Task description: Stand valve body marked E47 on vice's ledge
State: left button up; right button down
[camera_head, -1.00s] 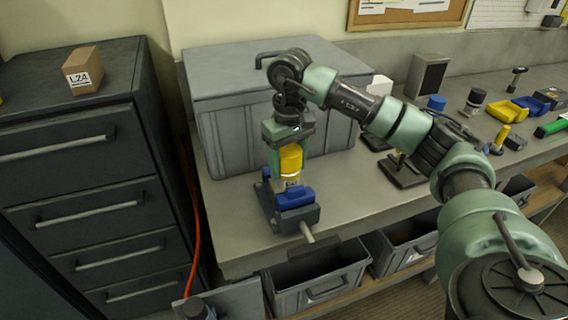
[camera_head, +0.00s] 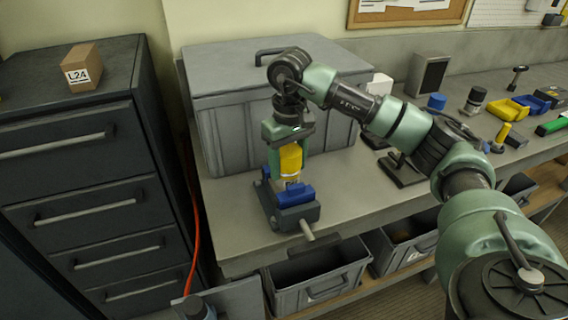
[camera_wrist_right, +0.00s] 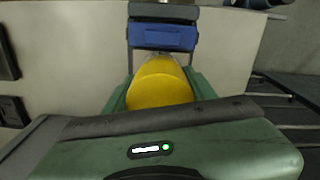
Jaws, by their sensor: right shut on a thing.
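The valve body (camera_head: 291,160) has a yellow upper part and a paler band below it. My right gripper (camera_head: 290,152) is shut on its yellow part and holds it upright over the vice. The vice (camera_head: 298,215) is dark grey with blue jaws and stands at the front left of the bench. The lower end of the valve body is hidden behind the front blue jaw, so I cannot tell whether it touches the ledge. In the right wrist view the yellow top (camera_wrist_right: 160,85) is between the green fingers, with the blue jaw (camera_wrist_right: 163,37) beyond. No E47 mark is readable now. My left gripper is not in view.
A large grey lidded case (camera_head: 225,115) stands close behind the vice. Grey bins (camera_head: 318,280) sit below the bench edge. Small parts and yellow and blue trays (camera_head: 508,110) lie at the right. A drawer cabinet (camera_head: 75,170) stands at the left.

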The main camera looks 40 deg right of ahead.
aim_at(288, 150)
jog(key=shift+f+b, duration=0.25)
jog(key=shift+b, duration=0.1)
dwell(0.6)
jog(key=shift+c, duration=2.1)
grip_release()
jog(key=shift+f, duration=0.1)
jog(key=shift+r, duration=0.5)
notch_tip(288, 150, up, 6)
jog(key=shift+a+b, duration=0.1)
jog(key=shift+b, duration=0.35)
jog(key=shift+r, duration=0.6)
